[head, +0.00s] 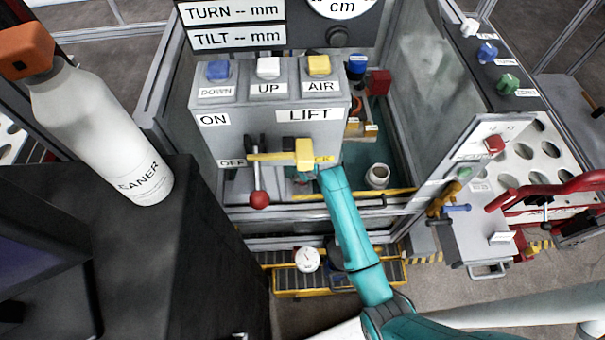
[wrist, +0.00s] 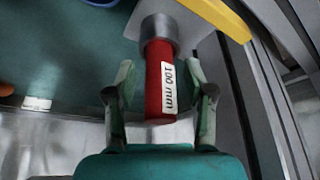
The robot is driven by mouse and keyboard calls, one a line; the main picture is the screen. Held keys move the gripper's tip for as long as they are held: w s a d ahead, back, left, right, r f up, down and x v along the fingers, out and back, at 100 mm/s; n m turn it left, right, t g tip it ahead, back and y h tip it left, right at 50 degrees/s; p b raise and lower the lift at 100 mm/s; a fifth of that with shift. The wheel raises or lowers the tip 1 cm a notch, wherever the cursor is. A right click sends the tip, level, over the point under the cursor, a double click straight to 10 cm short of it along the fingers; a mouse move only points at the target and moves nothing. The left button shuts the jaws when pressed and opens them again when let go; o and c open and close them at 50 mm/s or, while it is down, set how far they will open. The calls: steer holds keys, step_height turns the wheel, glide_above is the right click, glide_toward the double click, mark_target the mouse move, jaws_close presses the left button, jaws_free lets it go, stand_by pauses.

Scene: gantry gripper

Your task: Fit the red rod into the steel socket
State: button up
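The red rod (wrist: 158,85) carries a white "100 mm" label and shows in the middle of the wrist view. Its far end meets the grey steel socket (wrist: 157,24); how deep it sits inside I cannot tell. My gripper (wrist: 160,70) has one finger on each side of the rod, with visible gaps between the fingers and the rod, so it is open around it.
The grey control box (head: 265,125) with its red-knobbed lever (head: 259,199) stands close left of my arm. A yellow bar (wrist: 222,18) and metal frame rails (wrist: 255,85) run close on the right in the wrist view. A pale cup (head: 377,176) stands on the green floor.

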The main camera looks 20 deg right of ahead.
steer(key=v, duration=0.7)
steer(key=shift+r, duration=0.4)
steer(key=shift+s+f, duration=0.1)
steer(key=shift+s, duration=0.1)
steer(key=s+f, duration=0.1)
steer(key=s, duration=0.2)
steer(key=s+f+t, duration=0.1)
steer(key=s+f, duration=0.1)
steer(key=s+f+m+t, duration=0.1)
steer(key=s+f, duration=0.1)
steer(key=s, duration=0.1)
steer(key=shift+s+a+f, duration=0.2)
steer(key=shift+s+a, duration=0.05)
steer(key=shift+s, duration=0.1)
steer(key=s+m+t, duration=0.1)
steer(key=s+t, duration=0.2)
steer(key=s, duration=0.9)
steer(key=s+r+m+t+h, duration=0.1)
steer(key=s+r+t, duration=0.4)
steer(key=s+r, duration=1.4)
steer(key=shift+s+r, duration=0.25)
steer(key=shift+s, duration=0.05)
